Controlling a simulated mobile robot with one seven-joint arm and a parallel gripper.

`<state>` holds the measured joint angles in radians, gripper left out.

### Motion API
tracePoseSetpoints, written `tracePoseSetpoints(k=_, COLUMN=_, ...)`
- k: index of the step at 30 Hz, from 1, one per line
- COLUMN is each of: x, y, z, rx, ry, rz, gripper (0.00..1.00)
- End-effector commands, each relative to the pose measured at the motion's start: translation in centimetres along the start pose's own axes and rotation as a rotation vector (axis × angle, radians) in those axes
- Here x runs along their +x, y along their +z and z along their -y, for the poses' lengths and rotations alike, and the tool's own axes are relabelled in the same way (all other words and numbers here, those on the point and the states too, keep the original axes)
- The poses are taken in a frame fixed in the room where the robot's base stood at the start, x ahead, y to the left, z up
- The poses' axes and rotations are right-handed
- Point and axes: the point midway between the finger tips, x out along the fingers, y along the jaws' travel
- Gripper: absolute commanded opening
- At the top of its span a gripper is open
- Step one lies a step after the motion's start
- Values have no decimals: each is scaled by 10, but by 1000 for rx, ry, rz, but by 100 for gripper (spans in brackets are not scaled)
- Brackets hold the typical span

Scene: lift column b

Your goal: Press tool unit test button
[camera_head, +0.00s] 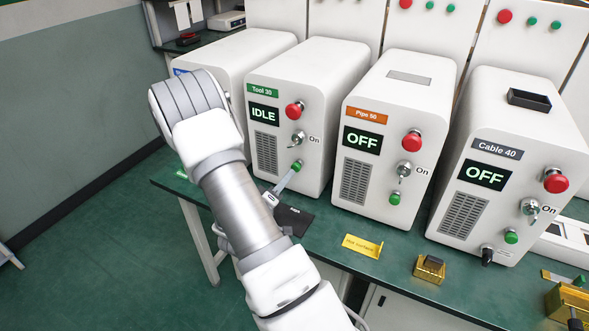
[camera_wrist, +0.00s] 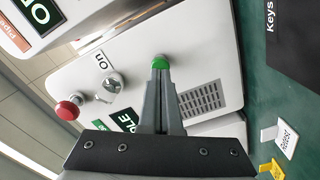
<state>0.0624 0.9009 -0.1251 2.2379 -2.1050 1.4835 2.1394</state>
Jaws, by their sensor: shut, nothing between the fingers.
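The tool unit (camera_head: 286,80) is a white box with a green "Tool 30" label and a display (camera_head: 264,114) reading "IDLE". Its green button (camera_head: 298,164) is low on the front, below a key switch (camera_head: 297,139) marked "On" and a red knob (camera_head: 294,109). My gripper (camera_head: 292,170) is shut and empty, its fingertips at the green button. In the wrist view the fingertips (camera_wrist: 161,72) meet the lower edge of the green button (camera_wrist: 160,61) and partly cover it. I cannot tell whether the button is pushed in.
The Pipe 50 unit (camera_head: 378,176) and Cable 40 unit (camera_head: 462,207) stand to the right, both displays reading "OFF". A black "Keys" mat (camera_wrist: 292,35), a yellow "Hot surface" sign (camera_head: 362,245) and a brass block (camera_head: 428,270) are on the green bench.

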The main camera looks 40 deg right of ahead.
Motion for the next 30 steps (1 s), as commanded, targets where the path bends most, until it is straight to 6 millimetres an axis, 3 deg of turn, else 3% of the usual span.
tracePoseSetpoints(k=22, x=23, y=1, z=0, rx=1, ry=1, rz=1, gripper=0)
tracePoseSetpoints(k=30, x=23, y=0, z=0, rx=1, ry=0, rz=1, gripper=0)
